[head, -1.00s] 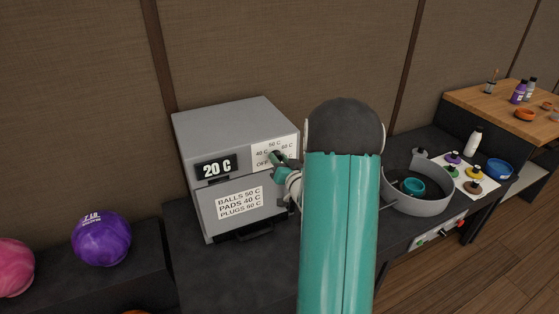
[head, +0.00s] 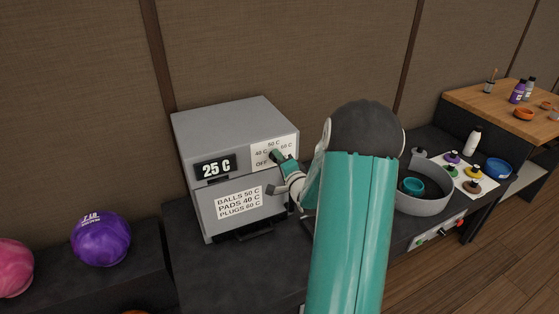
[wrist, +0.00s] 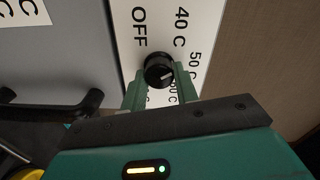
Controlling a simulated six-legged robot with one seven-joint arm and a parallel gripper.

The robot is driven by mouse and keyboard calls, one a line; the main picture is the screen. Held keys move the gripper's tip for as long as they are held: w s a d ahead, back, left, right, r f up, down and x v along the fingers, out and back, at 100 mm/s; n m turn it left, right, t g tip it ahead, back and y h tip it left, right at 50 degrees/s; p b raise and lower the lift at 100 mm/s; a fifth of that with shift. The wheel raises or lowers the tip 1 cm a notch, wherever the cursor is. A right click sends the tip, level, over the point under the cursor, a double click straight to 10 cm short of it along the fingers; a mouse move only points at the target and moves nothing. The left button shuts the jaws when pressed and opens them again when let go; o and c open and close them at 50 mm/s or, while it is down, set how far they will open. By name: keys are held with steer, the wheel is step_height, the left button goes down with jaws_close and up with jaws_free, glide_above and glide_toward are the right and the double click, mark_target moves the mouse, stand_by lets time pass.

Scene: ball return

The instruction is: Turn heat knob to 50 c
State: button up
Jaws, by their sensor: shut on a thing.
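The grey heating box (head: 235,120) stands on the dark counter, and its display (head: 216,167) reads 25 C. The black heat knob (wrist: 158,70) sits on a white dial plate (wrist: 150,12) marked OFF, 40 C, 50 C and 60 C. The knob has a small white mark, but I cannot tell exactly which label it points to. My gripper (wrist: 160,84) has its green fingers on either side of the knob, shut on it. In the head view, my gripper (head: 278,158) is at the dial and hides the knob.
A label on the box door (head: 239,203) reads balls 50 C, pads 40 C, plugs 60 C. A dark handle (head: 250,232) sticks out below it. A purple ball (head: 101,238) and a pink ball (head: 14,268) are at left. A grey round tub (head: 425,199) stands at right.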

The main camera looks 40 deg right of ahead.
steer(key=m, duration=0.5)
steer(key=shift+f+m, duration=0.1)
steer(key=shift+m, duration=0.2)
stand_by(0.4)
steer(key=o, duration=1)
steer(key=shift+w, duration=0.1)
steer(key=v, duration=1.4)
steer(key=shift+w, duration=0.1)
